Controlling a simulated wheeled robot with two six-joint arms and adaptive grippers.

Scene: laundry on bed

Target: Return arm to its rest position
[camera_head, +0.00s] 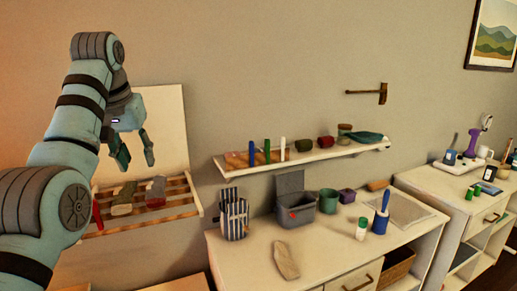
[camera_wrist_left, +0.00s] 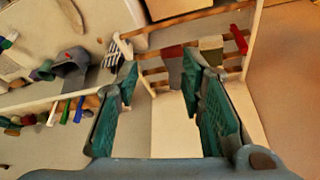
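My left arm comes in from the left in the head view, raised and bent. My left gripper (camera_head: 135,158) hangs from it in front of a pale board and above a slatted rack (camera_head: 178,213). Its two fingers are apart with nothing between them. In the left wrist view, the gripper (camera_wrist_left: 160,66) also shows open and empty, with the rack (camera_wrist_left: 220,18) beyond the fingertips. My right gripper is not in view.
The rack holds a red stick (camera_head: 97,214) and rolled items. A wall shelf (camera_head: 300,158) carries bottles and jars. Below it, a white cabinet (camera_head: 325,245) holds a grey bin (camera_head: 296,213), a striped container (camera_head: 234,216) and a blue-handled brush (camera_head: 382,212). Another cabinet stands at right.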

